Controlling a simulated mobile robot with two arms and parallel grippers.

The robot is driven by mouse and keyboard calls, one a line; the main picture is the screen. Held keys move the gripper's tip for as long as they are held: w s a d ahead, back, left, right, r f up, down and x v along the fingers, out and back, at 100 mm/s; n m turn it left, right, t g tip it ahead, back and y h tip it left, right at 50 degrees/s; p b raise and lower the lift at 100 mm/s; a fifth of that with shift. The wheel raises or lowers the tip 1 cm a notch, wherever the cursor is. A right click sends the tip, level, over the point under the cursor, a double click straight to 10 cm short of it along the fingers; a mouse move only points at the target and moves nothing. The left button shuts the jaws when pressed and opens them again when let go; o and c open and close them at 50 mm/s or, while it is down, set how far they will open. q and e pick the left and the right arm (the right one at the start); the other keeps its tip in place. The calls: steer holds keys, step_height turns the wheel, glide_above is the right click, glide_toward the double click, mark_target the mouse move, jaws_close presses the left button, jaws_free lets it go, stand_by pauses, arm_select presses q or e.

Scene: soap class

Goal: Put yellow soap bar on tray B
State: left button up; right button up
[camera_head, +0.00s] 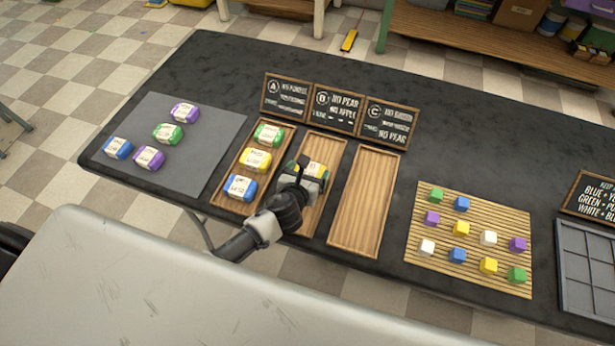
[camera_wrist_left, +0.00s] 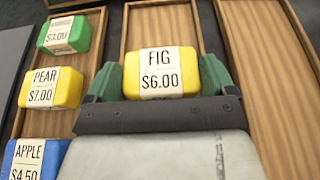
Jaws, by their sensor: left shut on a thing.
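My left gripper (camera_head: 304,180) is shut on a yellow soap bar (camera_head: 314,167) over tray B (camera_head: 333,147), the middle wooden tray. In the left wrist view, this yellow bar (camera_wrist_left: 160,70) has a label reading "FIG $6.00" and sits between the green fingers. Tray B also shows beyond it in that view (camera_wrist_left: 162,22). Whether the bar rests on the tray floor or hovers slightly above it, I cannot tell. The lower part of tray B is hidden by my arm. Another yellow bar (camera_head: 257,160), labelled "PEAR $7.00" in the wrist view (camera_wrist_left: 66,88), lies in tray A.
Tray A (camera_head: 284,156) also holds a green bar (camera_head: 268,135) and a blue bar (camera_head: 240,187). Tray C (camera_head: 363,198) is empty. Chalkboard signs (camera_head: 336,108) stand behind the trays. A grey mat (camera_head: 204,153) with several bars is left; a slatted mat (camera_head: 470,222) with cubes is right.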

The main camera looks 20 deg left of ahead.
arm_select(q)
steer(key=shift+f, duration=0.8)
steer(key=shift+f, duration=0.15)
steer(key=o, duration=0.9)
steer(key=shift+c, duration=0.2)
steer(key=shift+r, duration=0.25)
steer(key=v, duration=1.2)
steer(key=shift+s+f+p, duration=0.1)
steer(key=shift+p, duration=0.25)
